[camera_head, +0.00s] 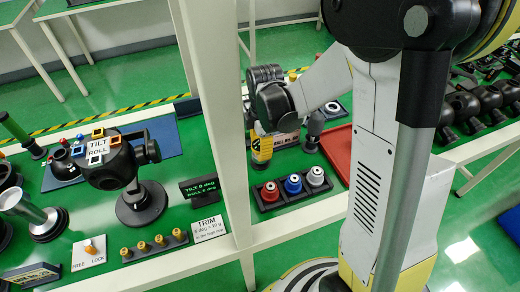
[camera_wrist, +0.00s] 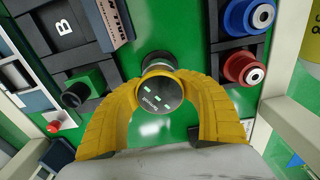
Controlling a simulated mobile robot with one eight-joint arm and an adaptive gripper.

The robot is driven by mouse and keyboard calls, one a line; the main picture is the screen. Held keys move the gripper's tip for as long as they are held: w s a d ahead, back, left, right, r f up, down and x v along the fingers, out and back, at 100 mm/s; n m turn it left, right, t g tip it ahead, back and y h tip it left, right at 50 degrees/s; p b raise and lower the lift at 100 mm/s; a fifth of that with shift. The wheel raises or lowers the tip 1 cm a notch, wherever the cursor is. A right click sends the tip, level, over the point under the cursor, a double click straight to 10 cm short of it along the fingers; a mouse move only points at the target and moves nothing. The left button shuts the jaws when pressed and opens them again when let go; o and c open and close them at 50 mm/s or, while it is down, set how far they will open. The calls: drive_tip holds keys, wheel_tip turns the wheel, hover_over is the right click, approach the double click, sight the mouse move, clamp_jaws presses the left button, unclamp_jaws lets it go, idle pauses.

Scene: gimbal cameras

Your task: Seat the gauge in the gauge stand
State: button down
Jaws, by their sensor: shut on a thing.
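My gripper (camera_wrist: 165,115) has its yellow fingers closed around a round black gauge (camera_wrist: 160,92) with small lit marks on its face, seen from above in the wrist view. A dark cylindrical part with a pale rim (camera_wrist: 158,62) shows just beyond the gauge; I cannot tell whether it is part of the gauge or of the gauge stand. In the head view my gripper (camera_head: 261,146) hangs over the green bench behind the white upright, and the gauge cannot be made out there. I cannot identify the gauge stand with certainty in either view.
A black tray with red (camera_head: 270,192), blue (camera_head: 293,185) and grey (camera_head: 315,177) weights stands near my gripper. A white upright (camera_head: 218,110) is close on its left. A black tilt-and-roll head (camera_head: 115,160) stands farther left, and a red tray (camera_head: 338,152) lies to the right.

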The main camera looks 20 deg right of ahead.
drive_tip(key=shift+f+b, duration=0.5)
drive_tip(key=shift+f, duration=0.2)
drive_tip(key=c, duration=0.8)
unclamp_jaws()
drive_tip(key=shift+r, duration=0.1)
drive_tip(key=r, duration=1.2)
drive_tip(key=shift+d, duration=0.25)
drive_tip(key=shift+s, duration=0.1)
drive_tip(key=s+r+m+t, duration=0.1)
drive_tip(key=s+m+t, duration=0.1)
drive_tip(key=s+m, duration=0.2)
drive_tip(key=s+r+m+t, duration=0.2)
drive_tip(key=s+m, duration=0.2)
drive_tip(key=m, duration=0.3)
drive_tip(key=s+r+m+t, duration=0.2)
drive_tip(key=s+m+t, duration=0.1)
drive_tip(key=m, duration=0.3)
drive_tip(key=shift+s+a+m, duration=0.2)
drive_tip(key=shift+s+m, duration=0.1)
drive_tip(key=shift+s, duration=0.45)
